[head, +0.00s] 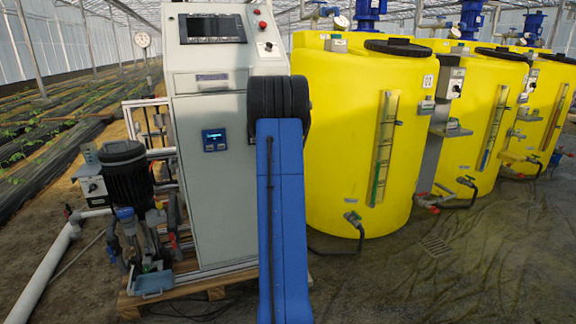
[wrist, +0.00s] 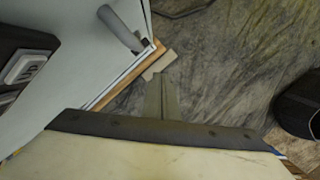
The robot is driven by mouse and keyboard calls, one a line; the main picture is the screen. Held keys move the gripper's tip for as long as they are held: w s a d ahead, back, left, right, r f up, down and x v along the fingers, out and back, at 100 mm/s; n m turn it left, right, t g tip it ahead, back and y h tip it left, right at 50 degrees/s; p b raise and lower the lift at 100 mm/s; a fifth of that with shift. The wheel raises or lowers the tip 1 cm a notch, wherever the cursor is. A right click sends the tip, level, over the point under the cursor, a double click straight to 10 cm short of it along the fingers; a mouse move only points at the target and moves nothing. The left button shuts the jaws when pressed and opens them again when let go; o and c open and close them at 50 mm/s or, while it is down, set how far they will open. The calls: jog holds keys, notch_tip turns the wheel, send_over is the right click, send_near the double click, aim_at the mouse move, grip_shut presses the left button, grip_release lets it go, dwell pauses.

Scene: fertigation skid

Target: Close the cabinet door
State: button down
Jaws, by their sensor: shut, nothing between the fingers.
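The pale grey cabinet (head: 210,85) stands left of centre in the head view. My blue arm covers the right edge of the front, so I cannot tell whether the door is flush or ajar. In the wrist view a pale panel (wrist: 75,75) with a grey handle (wrist: 120,28) fills the upper left. My gripper (wrist: 164,78) is shut and empty, its slim fingers over the floor right of the panel's edge, apparently apart from it. The gripper is hidden in the head view.
Several yellow tanks (head: 355,140) stand close on the right. A black pump (head: 125,175) and a white pipe (head: 45,275) lie left of the cabinet. A wooden pallet (head: 205,285) juts out beneath it. The wet floor at front right (head: 450,280) is mostly clear.

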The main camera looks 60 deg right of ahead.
jog(key=s+v, duration=0.1)
jog(key=v, duration=0.8)
jog(key=shift+s, duration=0.25)
jog(key=shift+d, duration=0.1)
jog(key=w+a+r+m+t, duration=0.1)
jog(key=w+a+r+m, duration=0.1)
jog(key=a, duration=0.9)
jog(key=w+a+r+m, duration=0.2)
jog(key=a, duration=0.8)
jog(key=s+a+m+t, duration=0.1)
jog(key=s+a+m, duration=0.1)
jog(key=a, duration=0.7)
jog(key=s+a+m+t, duration=0.1)
jog(key=s+a+m, duration=0.15)
jog(key=a, duration=0.65)
jog(key=s+a+f+m+t+y, duration=0.1)
jog(key=s+a+f+m, duration=0.4)
jog(key=s+a, duration=0.5)
jog(key=s+a+f+m+y, duration=0.1)
jog(key=s+a+f+m, duration=0.4)
jog(key=s+a, duration=0.5)
jog(key=a+f, duration=0.2)
jog(key=a, duration=0.2)
jog(key=shift+a+f+t+y, duration=0.2)
jog(key=shift+a+t+y, duration=0.1)
jog(key=shift+t, duration=0.1)
